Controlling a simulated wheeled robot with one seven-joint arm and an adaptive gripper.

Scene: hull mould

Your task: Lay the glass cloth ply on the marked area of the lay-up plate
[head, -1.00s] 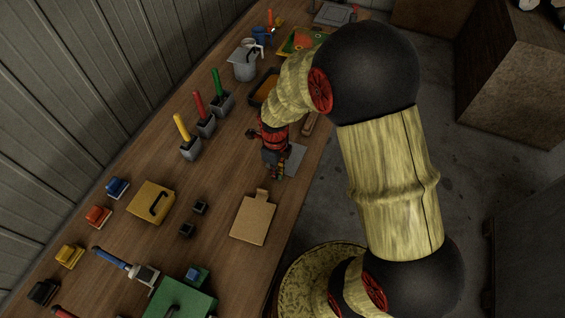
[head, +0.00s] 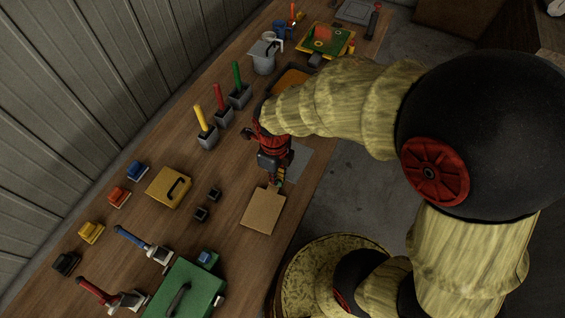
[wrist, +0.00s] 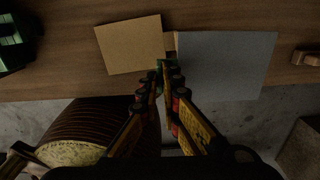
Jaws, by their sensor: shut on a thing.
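A square tan sheet with a small tab (head: 262,211), which I take to be the glass cloth ply, lies on the wooden bench near its front edge. In the wrist view the tan sheet (wrist: 131,45) is left of the fingertips. A flat grey plate (head: 301,160), apparently the lay-up plate, lies just beyond it; it also shows right of the fingertips in the wrist view (wrist: 225,65). No marking on the plate is clear. My gripper (head: 279,180) points down at the tab end of the tan sheet, shut on it. The fingers (wrist: 166,68) partly hide the grip.
A yellow box (head: 169,187) and two small black blocks (head: 201,214) lie left of the sheet. A green case (head: 190,292) is nearer. Coloured-handled tools in grey holders (head: 207,139) and a grey jug (head: 263,58) stand farther back. The bench's front edge is close by.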

